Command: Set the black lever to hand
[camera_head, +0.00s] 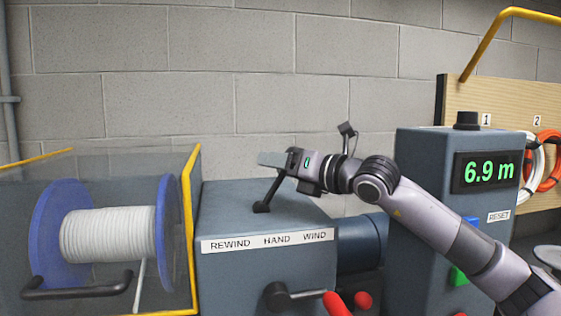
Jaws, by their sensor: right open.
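The black lever (268,195) stands on top of the grey-blue drive box. It rises from a dark foot and leans up to the right. A white label strip (265,241) on the box front reads REWIND, HAND, WIND from left to right. The foot sits above the space between REWIND and HAND. My right gripper (272,159) is open at the lever's upper end, its fingers pointing left. The lever's top is hidden at the gripper, so I cannot tell whether they touch. My left gripper is not in view.
A blue-flanged drum (110,234) of white rope sits behind a clear guard with yellow edges at left. A crank with a black hub (277,296) and red knobs (362,300) are at the bottom. A grey post (428,190) with a 6.9 m display stands at right.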

